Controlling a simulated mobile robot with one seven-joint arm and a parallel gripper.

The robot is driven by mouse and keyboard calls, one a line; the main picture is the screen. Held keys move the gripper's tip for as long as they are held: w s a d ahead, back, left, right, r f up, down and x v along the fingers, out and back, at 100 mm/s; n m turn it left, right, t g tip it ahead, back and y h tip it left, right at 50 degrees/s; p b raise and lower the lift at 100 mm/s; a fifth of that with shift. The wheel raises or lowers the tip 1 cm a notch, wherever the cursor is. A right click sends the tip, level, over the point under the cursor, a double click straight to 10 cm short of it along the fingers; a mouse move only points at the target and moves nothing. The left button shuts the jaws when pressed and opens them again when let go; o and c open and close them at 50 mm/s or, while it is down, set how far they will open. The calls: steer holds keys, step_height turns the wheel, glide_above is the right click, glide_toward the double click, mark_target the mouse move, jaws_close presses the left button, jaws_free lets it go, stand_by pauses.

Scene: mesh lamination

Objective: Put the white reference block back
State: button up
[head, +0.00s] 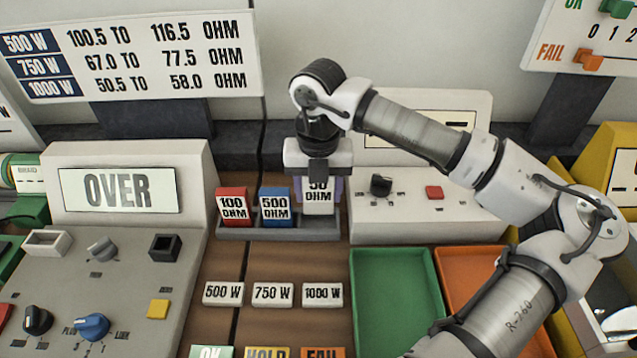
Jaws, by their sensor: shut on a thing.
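The white reference block (319,203), labelled 50 OHM, is upright at the right end of the dark block rack (262,234). My gripper (319,182) points down over it and is shut on its upper part, with the fingers partly covering the label. The red 100 OHM block (234,206) and the blue 500 OHM block (275,205) stand in the rack to its left. The white block lines up with the rack's right place, but I cannot tell whether its base is fully seated.
An instrument showing OVER (118,190) stands on the left. A control box (430,215) is close on the right, behind my arm. Label plates (272,294) lie in front of the rack. A green tray (395,300) and an orange tray (475,270) are at the front right.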

mark_target(319, 204)
step_height(319, 204, down, 2)
steer(key=shift+f+b, duration=0.15)
steer(key=shift+b, duration=0.2)
steer(key=shift+f+b, duration=1.05)
steer(key=shift+b, duration=0.15)
steer(key=o, duration=1.3)
steer(key=shift+r, duration=0.1)
step_height(319, 204, up, 14)
steer(key=shift+f+b, duration=0.15)
steer(key=shift+b, duration=0.7)
